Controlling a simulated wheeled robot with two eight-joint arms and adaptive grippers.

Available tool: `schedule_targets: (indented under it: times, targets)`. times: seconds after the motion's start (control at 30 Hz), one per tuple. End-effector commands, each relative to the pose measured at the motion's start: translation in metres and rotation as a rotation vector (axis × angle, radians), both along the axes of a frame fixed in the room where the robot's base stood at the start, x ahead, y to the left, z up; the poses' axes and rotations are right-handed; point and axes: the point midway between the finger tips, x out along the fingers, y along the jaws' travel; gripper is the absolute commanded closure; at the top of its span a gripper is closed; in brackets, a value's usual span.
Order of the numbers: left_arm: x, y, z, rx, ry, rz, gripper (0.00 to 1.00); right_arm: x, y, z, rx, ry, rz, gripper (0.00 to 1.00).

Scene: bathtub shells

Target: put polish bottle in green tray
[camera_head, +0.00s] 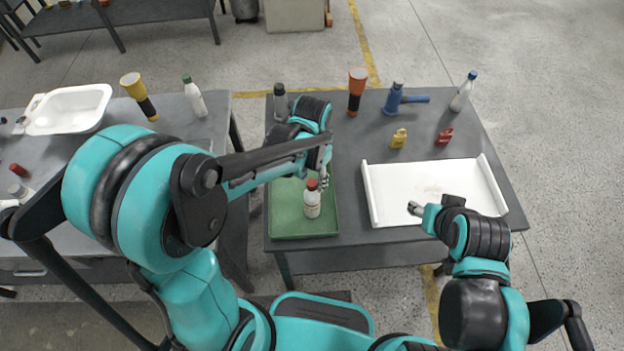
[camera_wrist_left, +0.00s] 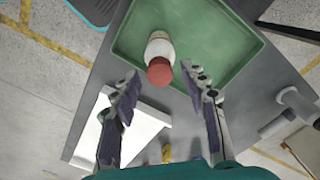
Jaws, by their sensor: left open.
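The polish bottle (camera_head: 312,203), white with a red cap, stands upright in the green tray (camera_head: 285,228) at the near left of the dark table. The left wrist view shows the bottle (camera_wrist_left: 159,55) from above inside the tray (camera_wrist_left: 225,70). My left gripper (camera_head: 325,177) is open just beyond the bottle, and in the left wrist view its fingers (camera_wrist_left: 163,90) are spread with nothing between them. My right gripper (camera_head: 417,209) is over the near edge of the white tray, away from the bottle; whether its fingers are open or shut is too small to tell.
The white tray (camera_head: 385,213) lies right of the green tray. A dark bottle (camera_head: 280,101), a flashlight (camera_head: 356,92), a blue tool (camera_head: 394,98), a white bottle (camera_head: 464,91) and small yellow (camera_head: 399,138) and red (camera_head: 444,136) items stand along the back. A side table (camera_head: 165,133) is at left.

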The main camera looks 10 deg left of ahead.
Motion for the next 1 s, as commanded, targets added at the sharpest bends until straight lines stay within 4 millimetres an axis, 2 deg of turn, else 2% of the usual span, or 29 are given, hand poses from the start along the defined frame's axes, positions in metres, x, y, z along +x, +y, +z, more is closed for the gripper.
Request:
schedule_targets:
  times: [0.03,0.1,0.3,0.4,0.6,0.77,1.0]
  targets:
    - [-0.001,0.000,0.015,0.000,0.000,0.000,0.56,0.000,0.000,0.007,0.000,0.000,0.000,0.51]
    - [0.000,0.000,0.032,0.000,0.000,0.000,0.56,0.000,0.000,0.012,0.000,0.000,0.000,0.51]
    - [-0.001,0.000,0.074,0.000,0.000,0.000,0.56,0.000,0.000,0.024,0.000,0.000,0.000,0.51]
    - [0.000,0.000,0.088,0.000,0.000,0.000,0.56,0.000,0.000,0.027,0.000,0.000,0.000,0.51]
    - [-0.003,0.003,0.104,-0.003,-0.013,0.013,0.56,0.000,0.000,0.030,0.000,0.000,0.000,0.51]
    - [-0.021,0.020,0.120,-0.023,-0.117,0.100,0.56,0.000,0.000,0.030,0.000,0.000,0.000,0.51]
    - [-0.063,0.056,0.139,-0.089,-0.386,0.319,0.56,0.000,0.000,0.029,0.000,0.000,0.000,0.51]
